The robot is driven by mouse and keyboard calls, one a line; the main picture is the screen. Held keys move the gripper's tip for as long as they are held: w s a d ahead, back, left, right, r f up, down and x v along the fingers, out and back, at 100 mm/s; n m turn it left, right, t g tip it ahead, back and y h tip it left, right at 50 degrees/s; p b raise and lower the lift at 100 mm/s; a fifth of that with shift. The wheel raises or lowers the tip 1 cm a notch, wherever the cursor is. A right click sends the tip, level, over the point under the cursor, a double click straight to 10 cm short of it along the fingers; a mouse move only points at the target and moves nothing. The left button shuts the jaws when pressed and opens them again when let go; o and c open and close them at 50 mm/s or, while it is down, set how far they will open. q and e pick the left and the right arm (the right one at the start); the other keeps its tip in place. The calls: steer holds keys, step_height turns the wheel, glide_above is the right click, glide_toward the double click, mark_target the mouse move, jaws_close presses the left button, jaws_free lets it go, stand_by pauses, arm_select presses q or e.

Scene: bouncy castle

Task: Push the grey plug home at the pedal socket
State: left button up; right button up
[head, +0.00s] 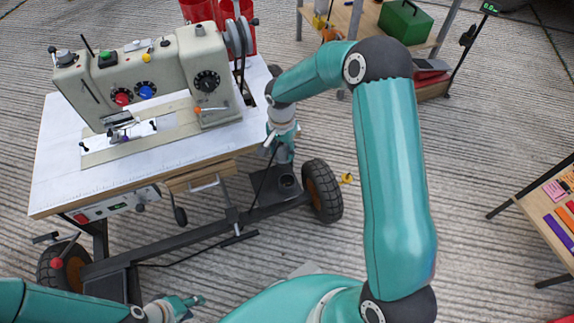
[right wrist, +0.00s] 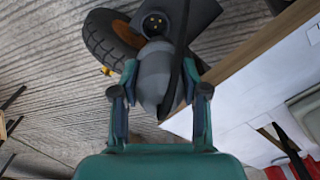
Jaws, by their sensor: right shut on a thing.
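My right gripper (right wrist: 158,92) is shut on the grey plug (right wrist: 154,70), a rounded grey body with a dark cable running beside it. The pedal socket (right wrist: 154,24) is a round dark opening with small bright pins on a dark plate. The socket face shows just past the plug's front end, so the plug is outside it; whether their rims touch is unclear. In the head view, my right gripper (head: 281,143) points down above the dark socket box (head: 288,187) on the cart's lower frame. My left gripper (head: 184,304) is low at the bottom left, its fingers too small to read.
A sewing machine (head: 150,80) stands on the white table (head: 60,165), whose edge is close to my right gripper. A black wheel (head: 323,190) sits right beside the socket box. A black cable (head: 185,262) runs along the lower frame.

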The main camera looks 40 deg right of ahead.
mark_target(287, 165)
steer(key=f, duration=0.1)
steer(key=d+f+m, duration=0.1)
steer(key=f+b, duration=0.1)
steer(key=shift+s+d+f+m, duration=0.15)
steer(key=shift+s+f+m, duration=0.1)
steer(key=shift+f+m, duration=0.15)
steer(key=shift+f+b, duration=1.15)
steer(key=shift+f, duration=1.05)
arm_select(q)
step_height(287, 165, down, 6)
steer(key=b, duration=0.2)
steer(key=shift+f, duration=0.15)
arm_select(e)
steer(key=shift+f, duration=1.1)
arm_select(q)
steer(key=shift+f+b, duration=0.8)
steer(key=shift+b, duration=0.05)
steer(key=shift+f+b, duration=2.3)
arm_select(e)
steer(key=shift+f, duration=2.05)
steer(key=o, duration=1.3)
